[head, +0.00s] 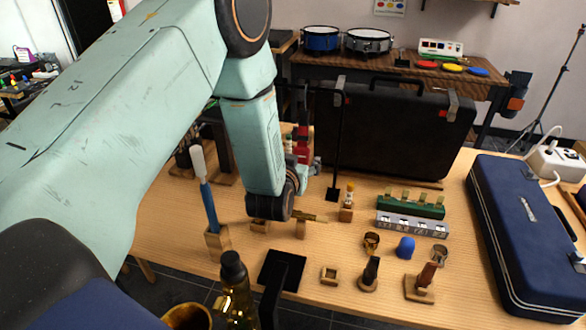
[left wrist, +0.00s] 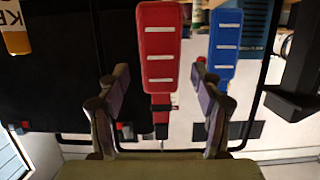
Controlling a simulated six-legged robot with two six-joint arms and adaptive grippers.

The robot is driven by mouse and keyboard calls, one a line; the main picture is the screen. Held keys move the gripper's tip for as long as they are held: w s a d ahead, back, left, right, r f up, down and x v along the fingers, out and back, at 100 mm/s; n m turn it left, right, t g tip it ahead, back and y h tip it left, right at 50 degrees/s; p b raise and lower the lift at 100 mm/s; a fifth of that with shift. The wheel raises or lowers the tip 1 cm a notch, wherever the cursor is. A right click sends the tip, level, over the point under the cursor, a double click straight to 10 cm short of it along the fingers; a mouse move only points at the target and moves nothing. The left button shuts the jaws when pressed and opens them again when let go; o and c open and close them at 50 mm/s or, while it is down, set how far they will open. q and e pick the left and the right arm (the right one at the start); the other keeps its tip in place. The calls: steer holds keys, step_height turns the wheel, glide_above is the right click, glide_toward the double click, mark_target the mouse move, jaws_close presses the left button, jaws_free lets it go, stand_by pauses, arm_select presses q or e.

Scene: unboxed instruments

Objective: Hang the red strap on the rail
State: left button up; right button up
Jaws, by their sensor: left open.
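The red strap (left wrist: 160,45), with white bars across it and a dark narrow end, shows in the left wrist view. In the head view a red piece of it (head: 302,146) shows just past my left forearm. My left gripper (left wrist: 161,75) is open, with one finger on each side of the strap in the picture; I see no clear contact. A thin black bar (left wrist: 75,141), which looks like the rail, runs across behind the fingers. Whether the strap's dark end touches it I cannot tell. My right gripper is not in view.
A blue strap (left wrist: 226,45) is close beside the right finger. A black case (head: 400,125) stands behind the workspace. A black stand (head: 338,150), a blue-handled tool (head: 208,205), a bottle (head: 234,290) and a blue case (head: 515,235) are around it.

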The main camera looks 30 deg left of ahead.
arm_select(q)
steer(key=v, duration=1)
steer(key=shift+s+r, duration=0.2)
steer(key=shift+s, duration=0.15)
